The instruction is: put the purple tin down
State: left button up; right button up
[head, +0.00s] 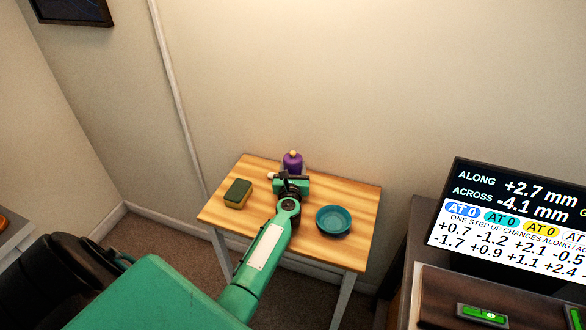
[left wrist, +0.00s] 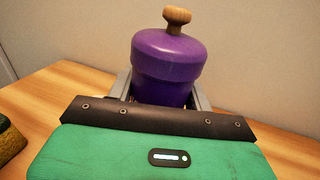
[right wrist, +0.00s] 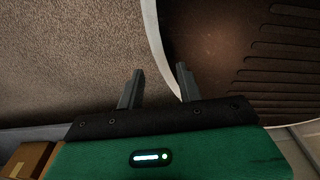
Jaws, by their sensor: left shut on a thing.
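The purple tin (head: 292,161) has a lid with a round wooden knob and is upright at the back of the small wooden table (head: 335,254). In the left wrist view the tin (left wrist: 168,68) stands between the fingers of my left gripper (left wrist: 163,88), which is shut on it. The tin's base is hidden behind the gripper, so I cannot tell whether it touches the table. My right gripper (right wrist: 158,85) is open and empty in the right wrist view, over the carpet and beside a dark curved surface.
A green and yellow sponge (head: 238,193) lies on the table's left side. A teal bowl (head: 334,220) stands right of my left arm. Bare tabletop shows at the right and front. A screen (head: 510,222) with numbers stands at the right.

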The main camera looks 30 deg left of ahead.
pick_arm(q)
jog(key=o, duration=1)
jog(key=shift+f, duration=0.1)
jog(key=shift+c, duration=0.2)
jog(key=shift+o, duration=0.2)
pick_arm(e)
jog(key=shift+d, duration=0.2)
jog(key=shift+w+r, duration=0.1)
pick_arm(q)
jog(key=shift+s, duration=0.1)
jog(key=v, duration=0.6)
jog(key=shift+s, duration=0.1)
jog(key=v, duration=0.5)
jog(key=shift+s+d, duration=0.2)
jog(key=shift+s, duration=0.1)
pick_arm(e)
jog(key=shift+w, duration=0.35)
jog(key=shift+s+a, duration=0.1)
jog(key=shift+s, duration=0.15)
